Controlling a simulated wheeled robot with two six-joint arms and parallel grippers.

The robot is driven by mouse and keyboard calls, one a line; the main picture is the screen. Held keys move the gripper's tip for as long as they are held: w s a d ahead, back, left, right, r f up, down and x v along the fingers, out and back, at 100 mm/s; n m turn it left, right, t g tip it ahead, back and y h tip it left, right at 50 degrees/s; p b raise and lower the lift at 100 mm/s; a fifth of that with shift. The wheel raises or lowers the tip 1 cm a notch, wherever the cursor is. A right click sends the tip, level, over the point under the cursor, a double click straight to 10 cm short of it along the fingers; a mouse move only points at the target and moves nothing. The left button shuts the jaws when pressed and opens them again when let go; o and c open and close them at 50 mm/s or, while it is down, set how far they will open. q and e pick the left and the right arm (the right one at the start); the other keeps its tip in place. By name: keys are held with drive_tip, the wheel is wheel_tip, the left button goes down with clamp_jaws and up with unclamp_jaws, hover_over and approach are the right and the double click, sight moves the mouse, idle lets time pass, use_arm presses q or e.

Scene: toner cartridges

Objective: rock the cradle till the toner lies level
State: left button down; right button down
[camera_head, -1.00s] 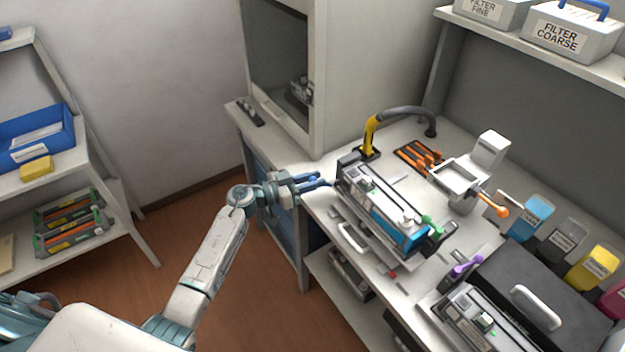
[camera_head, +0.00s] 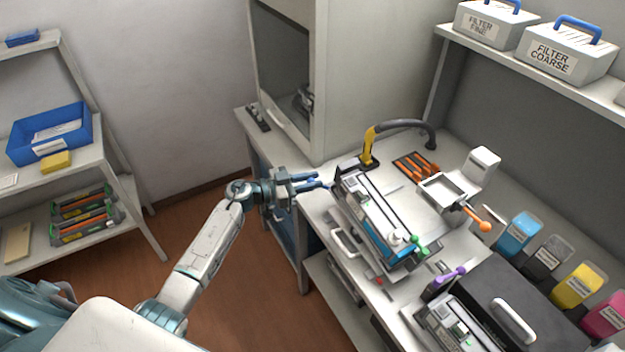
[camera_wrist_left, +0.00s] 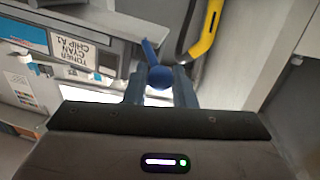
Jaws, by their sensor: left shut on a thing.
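A long toner cartridge (camera_head: 372,212) with a cyan strip lies in the cradle on the bench, rolled about its long axis. The cradle's blue ball knob (camera_wrist_left: 160,77) on a blue lever (camera_wrist_left: 149,50) sits between my left fingers in the left wrist view. In the left wrist view, the cartridge's label reading "TONER CYAN CHIP A1" (camera_wrist_left: 72,52) shows at upper left. The toner inside is hidden. My right gripper is not in view.
A yellow-ended hose (camera_head: 369,145) stands behind the cradle. A black box (camera_head: 505,300) and several colour bottles (camera_head: 523,233) fill the right side. A shelf rack (camera_head: 115,160) stands at left, with open floor between.

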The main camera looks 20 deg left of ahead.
use_arm(q)
drive_tip(key=c, duration=1.3)
unclamp_jaws()
drive_tip(key=shift+s, duration=0.1)
drive_tip(key=shift+o, duration=0.3)
drive_tip(key=shift+d, duration=0.1)
drive_tip(key=shift+s+a+f, duration=0.1)
drive_tip(key=shift+s+a, duration=0.1)
drive_tip(key=shift+a, duration=0.1)
drive_tip(key=b+v, duration=0.3)
drive_tip(key=v, duration=0.7)
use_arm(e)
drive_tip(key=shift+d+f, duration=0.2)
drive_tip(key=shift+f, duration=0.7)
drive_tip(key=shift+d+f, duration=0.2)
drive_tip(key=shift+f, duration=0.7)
